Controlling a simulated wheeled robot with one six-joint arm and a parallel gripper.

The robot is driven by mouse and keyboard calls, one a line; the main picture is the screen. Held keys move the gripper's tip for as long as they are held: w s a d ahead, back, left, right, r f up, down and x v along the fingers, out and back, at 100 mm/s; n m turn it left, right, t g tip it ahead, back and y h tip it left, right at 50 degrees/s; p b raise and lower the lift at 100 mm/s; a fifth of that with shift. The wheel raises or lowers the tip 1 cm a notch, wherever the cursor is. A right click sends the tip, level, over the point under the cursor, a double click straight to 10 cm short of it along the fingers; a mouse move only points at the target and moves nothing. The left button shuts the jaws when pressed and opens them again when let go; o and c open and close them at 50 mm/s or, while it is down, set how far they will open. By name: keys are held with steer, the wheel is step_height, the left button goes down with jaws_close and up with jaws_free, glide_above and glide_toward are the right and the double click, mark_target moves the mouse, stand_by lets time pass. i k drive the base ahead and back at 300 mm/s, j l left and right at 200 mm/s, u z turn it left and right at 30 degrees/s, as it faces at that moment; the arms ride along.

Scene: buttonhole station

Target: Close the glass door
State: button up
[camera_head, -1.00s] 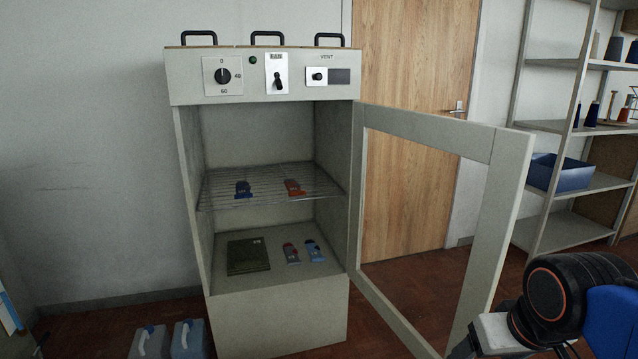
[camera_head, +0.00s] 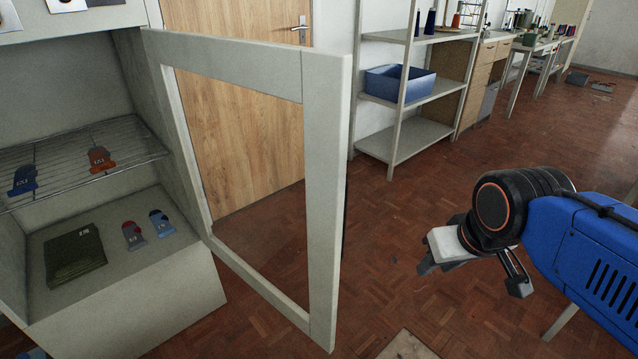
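The glass door (camera_head: 325,190) is a pale grey frame hinged on the right side of the grey cabinet (camera_head: 120,310). It stands wide open, swung out toward me, and the wooden door and floor show through its pane. My gripper (camera_head: 474,276) is to the right of the door's free edge, apart from it. Its two fingers are spread, with nothing between them.
Inside the cabinet, a wire shelf (camera_head: 75,160) holds a blue tag and an orange tag. A dark booklet and two tags lie below. A shelving unit (camera_head: 400,130) with a blue bin stands behind. Parquet floor is clear between door and gripper.

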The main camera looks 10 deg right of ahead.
mark_target(319, 80)
steer(key=i+l+z, duration=0.2)
steer(key=i+z, duration=0.15)
steer(key=i+l+z, duration=0.15)
steer(key=i+z, duration=0.2)
steer(key=i+u, duration=0.25)
steer(key=i+l+u, duration=0.25)
steer(key=i+u, duration=0.1)
steer(key=u, duration=0.3)
steer(key=i+l+u, duration=0.1)
steer(key=u, duration=0.3)
steer(key=i+l+u, duration=0.1)
steer(key=u, duration=0.35)
steer(key=i+l+u, duration=0.1)
steer(key=u, duration=0.3)
steer(key=l+u, duration=0.25)
steer(key=u, duration=0.15)
steer(key=l+u, duration=0.55)
steer(key=u, duration=0.2)
steer(key=l+u, duration=0.2)
steer(key=l, duration=0.3)
steer(key=k+l+u, duration=0.2)
steer(key=l, duration=0.25)
steer(key=k+l, duration=0.1)
steer(key=l, duration=0.2)
steer(key=k+l, duration=0.1)
steer(key=l, duration=0.15)
steer(key=u, duration=0.05)
